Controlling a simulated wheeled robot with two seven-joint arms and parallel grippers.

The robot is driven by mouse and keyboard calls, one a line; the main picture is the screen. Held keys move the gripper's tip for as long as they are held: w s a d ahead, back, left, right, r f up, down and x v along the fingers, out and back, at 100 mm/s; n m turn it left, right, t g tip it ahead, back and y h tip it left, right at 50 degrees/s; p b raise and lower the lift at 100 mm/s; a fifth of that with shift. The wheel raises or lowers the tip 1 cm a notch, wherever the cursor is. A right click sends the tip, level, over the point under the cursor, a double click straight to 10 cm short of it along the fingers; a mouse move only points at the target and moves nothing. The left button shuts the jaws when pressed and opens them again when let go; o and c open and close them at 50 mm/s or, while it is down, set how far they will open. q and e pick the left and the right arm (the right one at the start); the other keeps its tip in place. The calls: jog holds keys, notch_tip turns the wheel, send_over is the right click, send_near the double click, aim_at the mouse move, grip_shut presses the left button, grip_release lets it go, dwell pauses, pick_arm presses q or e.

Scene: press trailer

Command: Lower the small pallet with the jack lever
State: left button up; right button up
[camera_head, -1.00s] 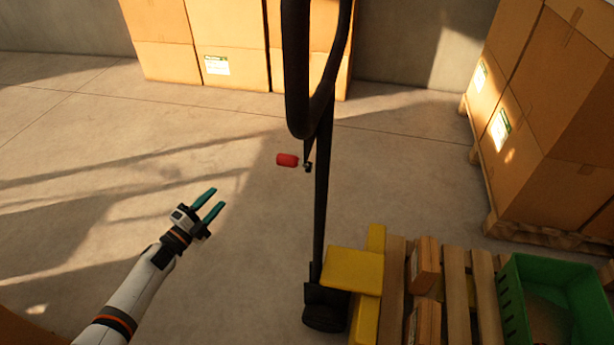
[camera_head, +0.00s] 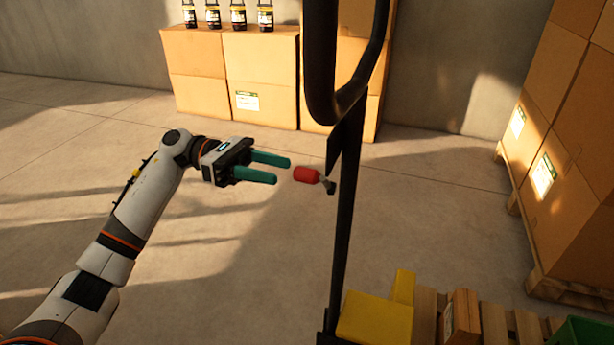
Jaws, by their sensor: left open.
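The red-tipped jack lever (camera_head: 307,174) sticks out to the left from the black handle post of the pallet jack (camera_head: 343,200), below the handle loop. My left gripper (camera_head: 283,170) is open, its two teal fingers pointing right toward the red tip. The fingertips appear just left of the tip, apart from it in the picture; the depth between them is hard to tell. The small wooden pallet (camera_head: 425,318) shows only partly at the bottom right, beside the yellow jack body (camera_head: 375,320). My right gripper is not in view.
Stacked cardboard boxes (camera_head: 232,75) with several dark bottles stand against the back wall. A tall box stack (camera_head: 560,150) on a wooden pallet stands at the right. A green crate (camera_head: 585,332) shows at the bottom right. The floor around my left arm is clear.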

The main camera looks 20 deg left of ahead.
aim_at(306, 178)
pick_arm(q)
jog(key=d, duration=0.7)
jog(key=shift+s, duration=0.15)
jog(key=shift+f, duration=0.1)
grip_shut()
